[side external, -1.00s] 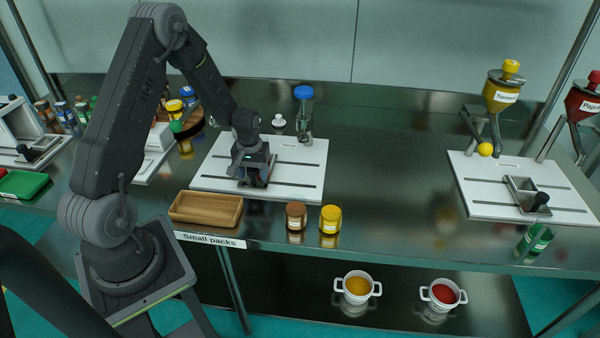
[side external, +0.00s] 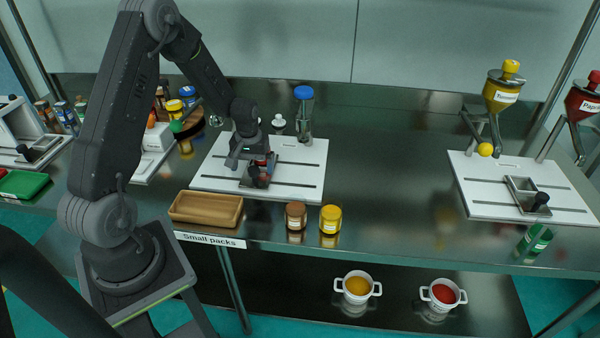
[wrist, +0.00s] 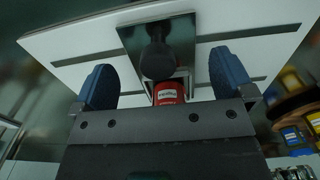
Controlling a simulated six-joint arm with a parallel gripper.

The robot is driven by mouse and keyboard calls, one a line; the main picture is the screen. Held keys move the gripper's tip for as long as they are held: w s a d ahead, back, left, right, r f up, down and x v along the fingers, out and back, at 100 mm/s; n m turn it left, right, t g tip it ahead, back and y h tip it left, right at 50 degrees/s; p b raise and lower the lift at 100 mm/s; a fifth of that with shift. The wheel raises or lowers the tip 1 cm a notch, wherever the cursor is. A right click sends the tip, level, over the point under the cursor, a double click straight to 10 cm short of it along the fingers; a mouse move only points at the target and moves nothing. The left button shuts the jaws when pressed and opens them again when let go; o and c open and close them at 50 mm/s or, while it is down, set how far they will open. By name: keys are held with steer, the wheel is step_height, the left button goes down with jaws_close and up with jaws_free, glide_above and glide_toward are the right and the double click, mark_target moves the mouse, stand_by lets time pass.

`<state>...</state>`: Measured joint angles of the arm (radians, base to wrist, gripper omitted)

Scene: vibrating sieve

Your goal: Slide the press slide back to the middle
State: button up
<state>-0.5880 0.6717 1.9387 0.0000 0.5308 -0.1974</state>
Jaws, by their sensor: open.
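The press slide (side external: 284,160) is a metal frame with a black knob (side external: 262,181), on a white slotted board (side external: 305,180). In the wrist view, the slide's metal plate (wrist: 132,40) and round black knob (wrist: 158,62) show between my blue fingertips. A red labelled container (wrist: 168,92) is at the slide's opening, close to the gripper body. My gripper (wrist: 163,65) is open, with a finger on either side of the knob and visible gaps to it. In the side view, my gripper (side external: 252,165) hangs over the slide and hides part of it.
A clear tube with a blue cap (side external: 304,105) stands at the board's back. A wooden tray (side external: 206,208), brown jar (side external: 296,215) and yellow jar (side external: 330,218) stand in front. A turmeric station (side external: 520,185) is at right. The counter between the boards is mostly clear.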

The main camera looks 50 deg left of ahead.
steer(key=shift+r, duration=3.2)
steer(key=shift+d+r, duration=0.2)
steer(key=shift+r, duration=0.1)
steer(key=s+d+r+m+t, duration=0.2)
steer(key=s+d+r+m, duration=0.15)
steer(key=d+r, duration=0.9)
steer(key=s+d+r+m+t, duration=0.3)
steer(key=s+d+r+m, duration=0.2)
steer(key=s+d, duration=0.5)
step_height(320, 180, up, 3)
steer(key=s, duration=0.2)
steer(key=shift+s+d+t, duration=0.3)
steer(key=shift+s, duration=0.1)
steer(key=shift+f+m, duration=0.1)
steer(key=shift+m, duration=0.15)
